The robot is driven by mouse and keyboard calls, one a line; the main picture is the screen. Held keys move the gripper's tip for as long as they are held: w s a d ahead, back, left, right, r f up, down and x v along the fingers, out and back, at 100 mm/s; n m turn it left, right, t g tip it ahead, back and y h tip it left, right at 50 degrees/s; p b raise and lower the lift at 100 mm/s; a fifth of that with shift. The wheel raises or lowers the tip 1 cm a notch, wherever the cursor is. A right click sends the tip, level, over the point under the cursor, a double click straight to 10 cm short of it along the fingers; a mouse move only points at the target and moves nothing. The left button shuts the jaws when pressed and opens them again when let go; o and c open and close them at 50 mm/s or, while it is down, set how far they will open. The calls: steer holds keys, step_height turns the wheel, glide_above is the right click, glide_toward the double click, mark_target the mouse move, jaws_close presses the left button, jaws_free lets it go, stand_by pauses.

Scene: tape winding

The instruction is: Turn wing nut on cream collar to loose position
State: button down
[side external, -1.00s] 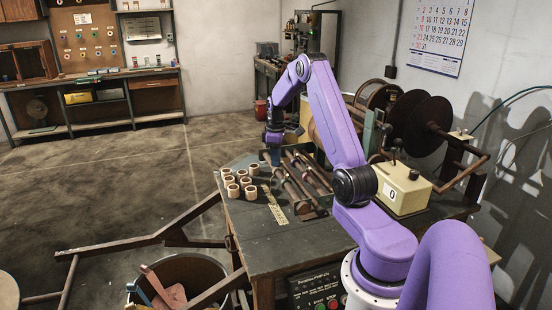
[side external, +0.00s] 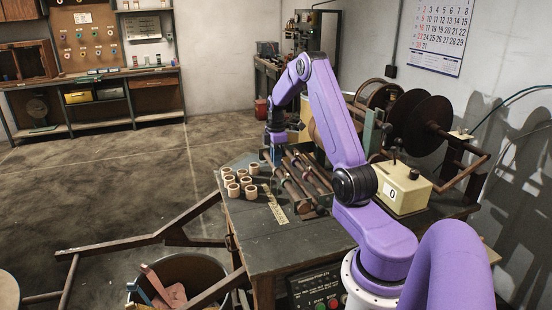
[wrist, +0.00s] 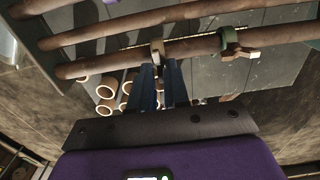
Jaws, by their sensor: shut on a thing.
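A cream collar (wrist: 157,46) sits around a brown rod (wrist: 190,47) in the wrist view. Its wing nut is mostly hidden at the fingertips. My gripper (wrist: 165,68) has its blue fingers against the near side of this collar, shut on the wing nut with a narrow gap between them. A green collar (wrist: 229,38) with a tan wing nut (wrist: 240,55) is on the same rod to the right. In the side external view my gripper (side external: 272,156) points down at the far end of the rods (side external: 290,188); the collars are too small to make out there.
Several cream rings (side external: 233,190) stand on the bench (side external: 262,240) left of the rods. A cream box (side external: 405,190) marked 0 and dark reels (side external: 432,120) are to the right. A bin (side external: 205,270) stands at the front left. Bare bench lies in front.

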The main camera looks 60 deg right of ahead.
stand_by(0.3)
steer(key=c, duration=1.2)
jaws_free()
steer(key=shift+r, duration=0.1)
step_height(320, 180, up, 17)
steer(key=shift+r, duration=0.15)
